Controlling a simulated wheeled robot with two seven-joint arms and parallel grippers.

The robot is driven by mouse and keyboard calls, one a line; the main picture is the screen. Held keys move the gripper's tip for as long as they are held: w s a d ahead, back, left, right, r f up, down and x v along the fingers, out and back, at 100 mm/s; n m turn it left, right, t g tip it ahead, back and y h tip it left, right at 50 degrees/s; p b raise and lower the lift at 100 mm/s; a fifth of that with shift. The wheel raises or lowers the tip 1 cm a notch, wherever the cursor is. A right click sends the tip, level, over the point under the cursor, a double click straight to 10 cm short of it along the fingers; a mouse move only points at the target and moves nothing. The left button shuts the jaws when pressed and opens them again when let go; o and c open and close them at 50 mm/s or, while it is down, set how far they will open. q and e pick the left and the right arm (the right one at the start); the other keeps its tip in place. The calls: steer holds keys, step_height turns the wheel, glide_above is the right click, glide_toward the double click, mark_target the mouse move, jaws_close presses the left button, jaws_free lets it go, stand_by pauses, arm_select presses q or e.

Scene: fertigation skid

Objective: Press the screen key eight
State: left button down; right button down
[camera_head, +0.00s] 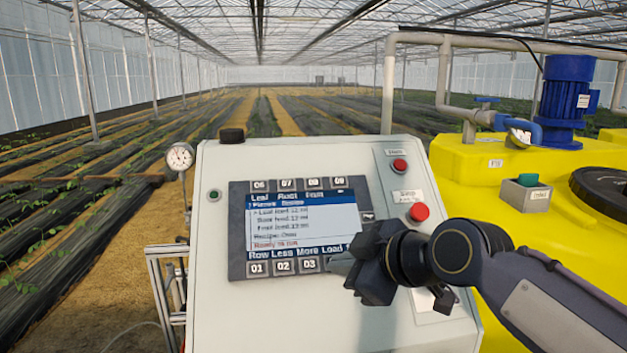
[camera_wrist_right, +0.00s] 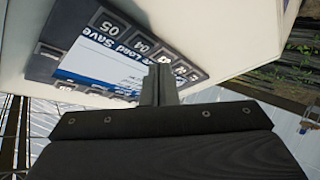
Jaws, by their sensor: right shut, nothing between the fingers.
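The screen panel (camera_head: 238,230) is on the sloped front of a pale control cabinet, with a lit display (camera_head: 300,225). Key 08 (camera_head: 312,184) is in the row above the display, between key 07 (camera_head: 285,185) and key 09 (camera_head: 339,183), and is uncovered. My right gripper (camera_head: 340,264) is shut and empty at the panel's lower right, just right of key 03 (camera_head: 309,265). It hides the keys there. In the right wrist view the shut fingertips (camera_wrist_right: 160,72) overlap the panel beside key 04 (camera_wrist_right: 140,47); key 05 (camera_wrist_right: 109,26) is clear. I cannot tell whether they touch. My left gripper is out of view.
Two red buttons (camera_head: 419,212) (camera_head: 400,165) stand out on the cabinet (camera_head: 225,310) right of the panel. A yellow tank (camera_head: 480,185) stands at the right.

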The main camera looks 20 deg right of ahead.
mark_target(313, 182)
steer(key=w+r+n+t, duration=0.2)
steer(key=w+r+n, duration=0.1)
steer(key=r, duration=0.5)
steer(key=w+r+n+t, duration=0.2)
steer(key=w+r+n, duration=0.2)
steer(key=r, duration=0.4)
steer(key=shift+w+d+r+p, duration=0.3)
steer(key=shift+w+d+p, duration=0.05)
steer(key=shift+w+d, duration=0.1)
steer(key=shift+f, duration=0.1)
steer(key=w+f+b, duration=0.1)
steer(key=f, duration=0.1)
steer(key=w+d+f+b, duration=0.1)
steer(key=w+f, duration=0.1)
steer(key=w+f+b, duration=0.1)
steer(key=w+f, duration=0.1)
steer(key=shift+d+b, duration=0.15)
steer(key=shift+b, duration=0.25)
steer(key=shift+w+d+f+b, duration=0.1)
steer(key=shift+w+f+b, duration=0.1)
steer(key=shift+w+b, duration=0.1)
steer(key=shift+w+d+f+b, duration=0.1)
steer(key=shift+w+f+b, duration=0.2)
steer(key=shift+b, duration=0.15)
